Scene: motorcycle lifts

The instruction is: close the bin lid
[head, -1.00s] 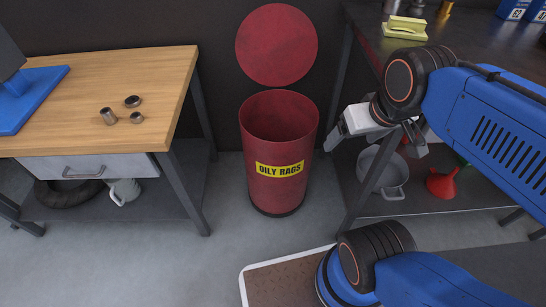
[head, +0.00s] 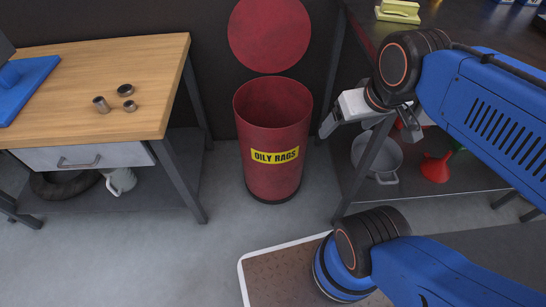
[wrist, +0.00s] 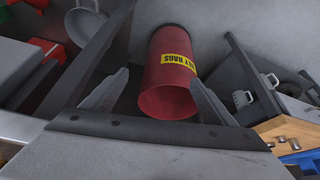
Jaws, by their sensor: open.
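The red bin (head: 272,165) stands upright on the floor between two benches, with a yellow "OILY RAGS" label on its front. Its round red lid (head: 270,36) stands up behind the bin's mouth, raised and open. My gripper (head: 366,128) is open and empty, to the right of the bin and apart from it, near the dark bench's leg. In the wrist view the bin (wrist: 167,80) shows between the two spread fingers (wrist: 155,95), some way beyond them. The lid is not seen in the wrist view.
A wooden bench (head: 120,80) with small metal parts stands at left. A dark workbench (head: 450,50) at right carries a yellow item (head: 398,11). A grey pot (head: 378,157) and red funnel (head: 435,167) sit on its lower shelf.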

